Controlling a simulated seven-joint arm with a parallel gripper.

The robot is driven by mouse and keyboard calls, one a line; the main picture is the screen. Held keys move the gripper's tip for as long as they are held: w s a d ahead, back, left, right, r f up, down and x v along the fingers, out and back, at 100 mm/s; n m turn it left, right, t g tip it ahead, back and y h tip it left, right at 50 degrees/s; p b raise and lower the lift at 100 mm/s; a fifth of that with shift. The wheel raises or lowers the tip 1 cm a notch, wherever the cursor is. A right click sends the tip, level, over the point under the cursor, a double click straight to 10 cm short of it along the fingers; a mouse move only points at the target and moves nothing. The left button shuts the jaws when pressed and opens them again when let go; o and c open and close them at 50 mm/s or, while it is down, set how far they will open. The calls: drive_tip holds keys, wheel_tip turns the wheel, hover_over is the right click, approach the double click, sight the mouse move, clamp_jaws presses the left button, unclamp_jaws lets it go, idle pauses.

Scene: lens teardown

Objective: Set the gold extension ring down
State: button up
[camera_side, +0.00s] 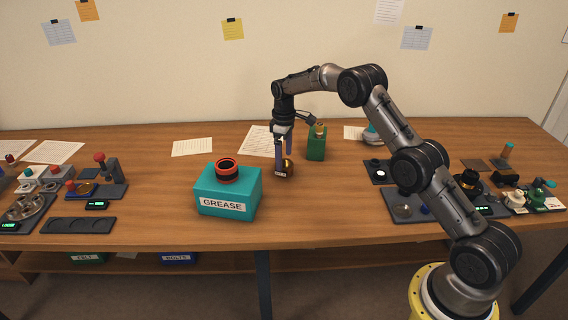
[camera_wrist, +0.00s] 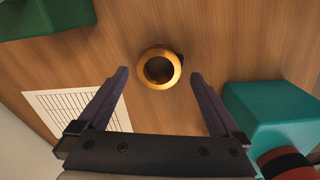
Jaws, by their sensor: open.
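The gold extension ring (camera_wrist: 147,80) lies on the wooden table in the wrist view, its round opening facing the camera. My gripper (camera_wrist: 160,80) is open, with one dark purple finger on each side of the ring and a clear gap to both. In the side view the ring (camera_side: 288,167) shows at the fingertips of my gripper (camera_side: 284,172), low over the table between the teal box and the green container. A small dark part sits at the ring's edge. The fingers partly hide the ring in the side view.
The teal GREASE box (camera_side: 228,192) with a red and black ring (camera_side: 227,171) on top stands left of my gripper. A green container (camera_side: 316,144) stands behind right. A paper sheet (camera_side: 258,140) lies behind. Trays with parts lie at the far left and right. Table front of the ring is clear.

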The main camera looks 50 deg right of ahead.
wheel_tip(320, 180, up, 8)
wheel_tip(320, 180, up, 11)
drive_tip(key=m+t, duration=0.1)
hover_over(284, 164)
drive_tip(key=s+a, duration=0.4)
drive_tip(key=s, duration=0.2)
drive_tip(key=s+a+r+m+t, duration=0.1)
drive_tip(key=s+a+r, duration=0.2)
drive_tip(key=s+r, duration=0.15)
drive_tip(key=s+a+r+t, duration=0.1)
drive_tip(key=s+a+r, duration=0.15)
drive_tip(key=s, duration=0.35)
drive_tip(key=s+a+f+m+t, duration=0.1)
drive_tip(key=s+a+f, duration=0.1)
drive_tip(key=s, duration=1)
drive_tip(key=s+a+f+m+t, duration=0.1)
drive_tip(key=s+a+f, duration=0.1)
drive_tip(key=s, duration=1.1)
drive_tip(key=shift+a+m+t, duration=0.3)
drive_tip(key=shift+a, duration=0.05)
drive_tip(key=shift+s, duration=0.1)
